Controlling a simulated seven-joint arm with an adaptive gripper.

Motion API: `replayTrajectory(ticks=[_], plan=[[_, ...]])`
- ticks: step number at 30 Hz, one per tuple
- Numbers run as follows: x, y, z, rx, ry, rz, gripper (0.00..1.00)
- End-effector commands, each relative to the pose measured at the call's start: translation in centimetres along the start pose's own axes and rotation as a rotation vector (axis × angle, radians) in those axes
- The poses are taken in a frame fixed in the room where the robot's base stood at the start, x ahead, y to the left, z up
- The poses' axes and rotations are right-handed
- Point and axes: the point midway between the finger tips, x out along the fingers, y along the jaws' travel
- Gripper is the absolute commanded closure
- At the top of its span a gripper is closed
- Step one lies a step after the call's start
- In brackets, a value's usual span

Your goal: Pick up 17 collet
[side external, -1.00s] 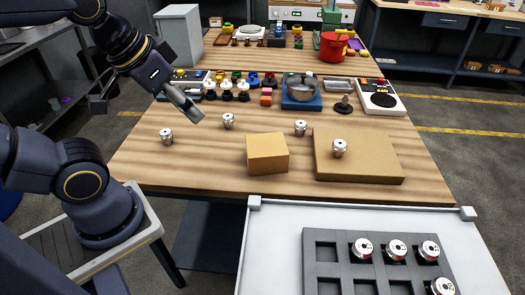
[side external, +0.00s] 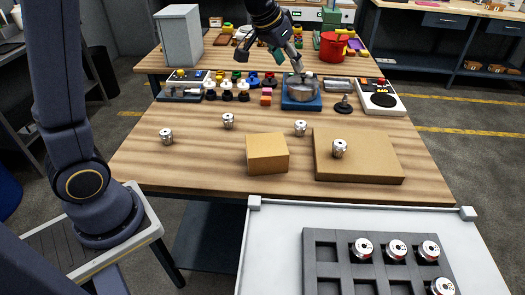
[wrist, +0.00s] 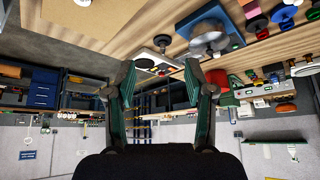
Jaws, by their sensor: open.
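Several small silver collets stand on the wooden bench in the side view: one at the left (side external: 166,136), one left of centre (side external: 228,121), one behind the cardboard box (side external: 300,128), and one on the flat cardboard slab (side external: 340,148). More collets with red-marked white tops sit in a dark rack (side external: 318,287) at the front right. Their numbers are too small to read, so I cannot tell which is 17. My gripper (side external: 296,65) is high over the back of the bench, by the metal bowl, away from the collets. The wrist view shows its fingers (wrist: 160,67) apart and empty.
A cardboard box (side external: 267,154) and a flat slab (side external: 388,160) stand on the bench. The metal bowl (side external: 301,90) on a blue base, a white device (side external: 381,97) and coloured knobs line the back. The bench's front left is clear.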

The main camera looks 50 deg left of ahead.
Motion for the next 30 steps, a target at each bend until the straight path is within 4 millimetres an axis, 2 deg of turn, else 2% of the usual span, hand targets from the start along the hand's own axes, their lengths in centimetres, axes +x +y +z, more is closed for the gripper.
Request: replayTrajectory(ticks=[1,3,6,11,22,25,30], plan=[[2.7,-0.4,0.2,-0.007,-0.039,-0.001,0.46],[5.4,-0.7,0.9,-0.015,-0.082,-0.002,0.46],[7.9,-1.0,2.3,-0.021,-0.135,-0.001,0.46],[10.2,-1.1,3.5,-0.025,-0.166,-0.001,0.46],[18.3,-1.1,4.8,-0.026,-0.167,-0.001,0.46],[19.6,-1.1,5.0,-0.026,-0.164,-0.002,0.46],[20.7,-1.1,5.1,-0.025,-0.163,-0.002,0.46]])
